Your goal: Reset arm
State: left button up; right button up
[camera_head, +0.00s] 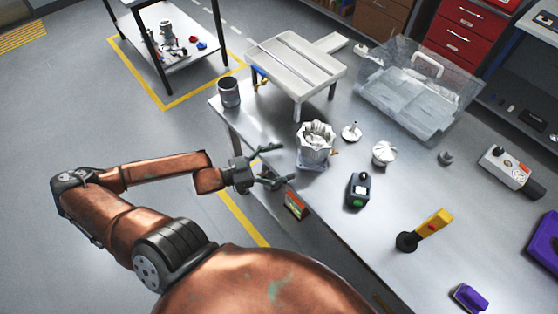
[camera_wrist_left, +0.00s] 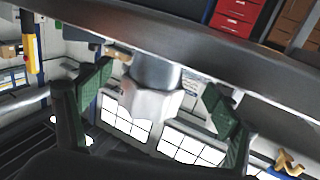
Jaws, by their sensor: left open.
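A machined silver housing (camera_head: 315,141) with a scalloped rim stands on a small base near the front edge of the grey table (camera_head: 345,210). My left gripper (camera_head: 286,162) is open and empty at the table's edge, left of the housing, its fingers pointing toward the table. In the left wrist view, the open fingers (camera_wrist_left: 160,95) stand wide apart, with a silver faceted part (camera_wrist_left: 150,103), seemingly the housing, showing between them. I see no contact. My right gripper is not in view.
A dark cylinder (camera_head: 229,92), raised white tray (camera_head: 297,62), clear bin (camera_head: 415,95), finned part (camera_head: 384,153), black-green device (camera_head: 359,190) and yellow-handled switch (camera_head: 425,230) stand on the table. A small box (camera_head: 295,205) is at its front edge.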

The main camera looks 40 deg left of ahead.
pick_arm(q)
jog(key=shift+s+a, duration=0.3)
jog(key=shift+s, duration=0.25)
